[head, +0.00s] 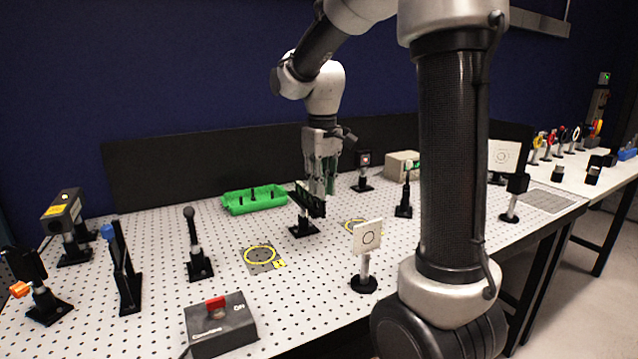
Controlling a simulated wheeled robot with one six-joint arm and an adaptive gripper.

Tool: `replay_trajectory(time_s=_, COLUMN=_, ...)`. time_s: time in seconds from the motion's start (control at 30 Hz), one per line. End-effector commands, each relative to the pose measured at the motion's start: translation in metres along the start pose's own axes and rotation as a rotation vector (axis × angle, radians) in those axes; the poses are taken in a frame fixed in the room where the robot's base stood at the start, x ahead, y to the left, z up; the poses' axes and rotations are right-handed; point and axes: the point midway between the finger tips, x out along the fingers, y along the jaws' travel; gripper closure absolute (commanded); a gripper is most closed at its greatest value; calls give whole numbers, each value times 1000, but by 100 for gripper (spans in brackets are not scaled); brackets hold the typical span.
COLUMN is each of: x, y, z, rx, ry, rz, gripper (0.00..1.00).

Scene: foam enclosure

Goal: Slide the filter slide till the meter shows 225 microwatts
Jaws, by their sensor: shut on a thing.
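The filter slide (307,199) looks like a dark bar in a black holder on a post with a black base, right of the green tray. My gripper (324,186) points down from above and is shut on the slide at its upper right side. The fingertips partly cover it, so the exact grip is hard to see. A small device with a green face (413,166) stands to the right, partly hidden by my arm, and may be the meter. No reading is legible.
A green tray (254,200) lies left of the slide. A white target card (367,237) stands in front. A black box with a red switch (218,322) sits at the front edge. Posts stand at left (197,245). Yellow rings (259,255) mark clear board.

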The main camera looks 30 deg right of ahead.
Motion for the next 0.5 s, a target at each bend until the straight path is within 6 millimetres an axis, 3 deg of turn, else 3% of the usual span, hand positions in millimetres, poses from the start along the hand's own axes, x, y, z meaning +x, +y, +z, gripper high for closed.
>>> replay_trajectory(time_s=0.07, x=-1, y=0, z=0, rx=-1, ry=1, rz=1, gripper=100)
replay_trajectory(time_s=0.1, x=-1, y=0, z=0, rx=-1, ry=1, rz=1, gripper=78)
replay_trajectory(time_s=0.2, x=-1, y=0, z=-1, rx=-1, ry=1, rz=1, gripper=64)
replay_trajectory(time_s=0.37, x=-6, y=0, z=-1, rx=-1, ry=3, rz=1, gripper=64)
replay_trajectory(time_s=0.5, x=-30, y=1, z=-3, rx=-1, ry=12, rz=4, gripper=64)
